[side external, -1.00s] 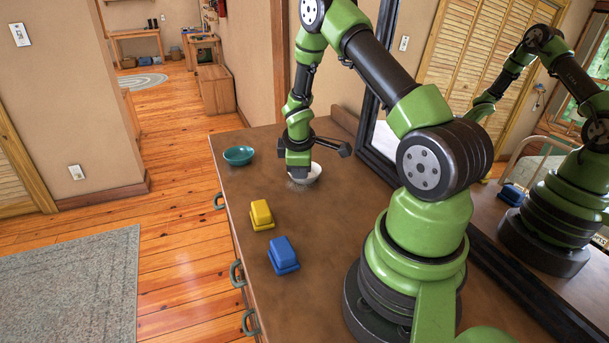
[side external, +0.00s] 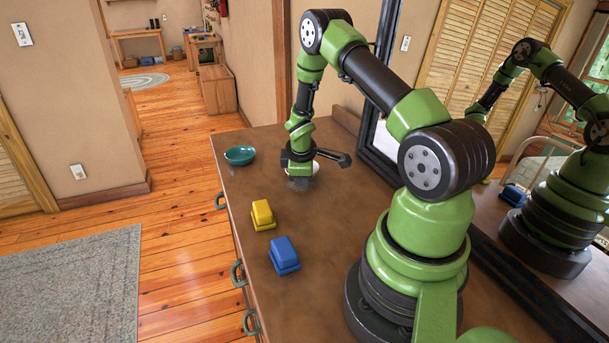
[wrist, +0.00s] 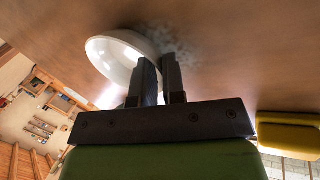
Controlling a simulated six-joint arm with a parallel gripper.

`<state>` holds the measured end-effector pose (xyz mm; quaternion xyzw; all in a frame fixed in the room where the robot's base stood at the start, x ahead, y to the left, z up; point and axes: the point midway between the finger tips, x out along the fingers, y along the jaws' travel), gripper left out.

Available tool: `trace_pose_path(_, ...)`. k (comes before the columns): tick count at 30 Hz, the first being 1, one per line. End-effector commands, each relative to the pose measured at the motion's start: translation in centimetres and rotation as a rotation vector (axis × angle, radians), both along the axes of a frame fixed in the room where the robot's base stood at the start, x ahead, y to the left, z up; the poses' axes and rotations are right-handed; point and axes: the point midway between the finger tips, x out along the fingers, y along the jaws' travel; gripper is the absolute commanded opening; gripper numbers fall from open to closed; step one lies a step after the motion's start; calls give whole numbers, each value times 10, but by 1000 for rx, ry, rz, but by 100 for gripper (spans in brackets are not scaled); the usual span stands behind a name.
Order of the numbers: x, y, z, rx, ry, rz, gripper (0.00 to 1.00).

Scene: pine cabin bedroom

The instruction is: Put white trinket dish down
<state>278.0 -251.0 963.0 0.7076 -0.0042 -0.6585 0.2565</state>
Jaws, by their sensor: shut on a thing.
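The white trinket dish (wrist: 112,55) is a shallow round bowl. In the wrist view my gripper (wrist: 158,62) is shut on its rim, with one finger inside and one outside. In the side view the gripper (side external: 300,180) is low over the brown dresser top (side external: 335,235). It hides most of the dish (side external: 316,168), leaving only a white sliver behind it. I cannot tell whether the dish touches the dresser top. A pale, blurred patch (wrist: 190,46) shows beside the dish.
A teal bowl (side external: 240,155) stands to the left near the dresser's edge. A yellow block-shaped dish (side external: 262,214) and a blue one (side external: 284,254) stand nearer the camera. A dark-framed mirror (side external: 385,140) runs along the right side. The dresser top between is clear.

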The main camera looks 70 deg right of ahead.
Motion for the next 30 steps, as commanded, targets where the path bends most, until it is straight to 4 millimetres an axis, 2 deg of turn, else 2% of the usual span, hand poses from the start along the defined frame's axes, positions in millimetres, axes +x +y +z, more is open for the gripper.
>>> trace_pose_path(5,-1,1,2,2,3,0,0)
trace_pose_path(11,0,0,16,0,1,-1,0)
trace_pose_path(21,0,-1,62,-4,-4,-5,0)
trace_pose_path(30,0,0,93,-4,-1,-4,0)
